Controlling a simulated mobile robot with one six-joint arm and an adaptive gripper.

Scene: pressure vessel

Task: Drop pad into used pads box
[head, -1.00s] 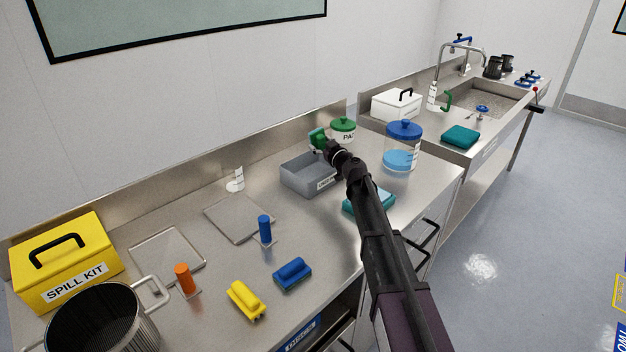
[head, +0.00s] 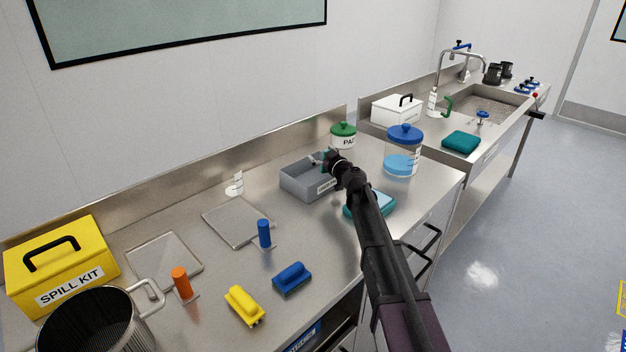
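The grey open box (head: 300,187) stands on the steel bench, with a white label on its front that is too small to read surely. My gripper (head: 321,159) is over the back right part of this box, near rim height. A small green-teal patch shows at the gripper; I cannot tell whether it is a pad or part of the gripper. The wrist partly hides the fingers, so their opening is unclear. The box's inside is only partly visible, and I see no pad in it. A white jar with a green lid (head: 343,134), labelled as pads, stands just behind.
A clear jar with blue lid (head: 404,150) stands right of the arm. A teal folded cloth (head: 384,204) lies under my forearm. Flat trays (head: 238,222), blue and orange cylinders, brushes and a yellow spill kit (head: 62,265) fill the left. The sink bench is beyond.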

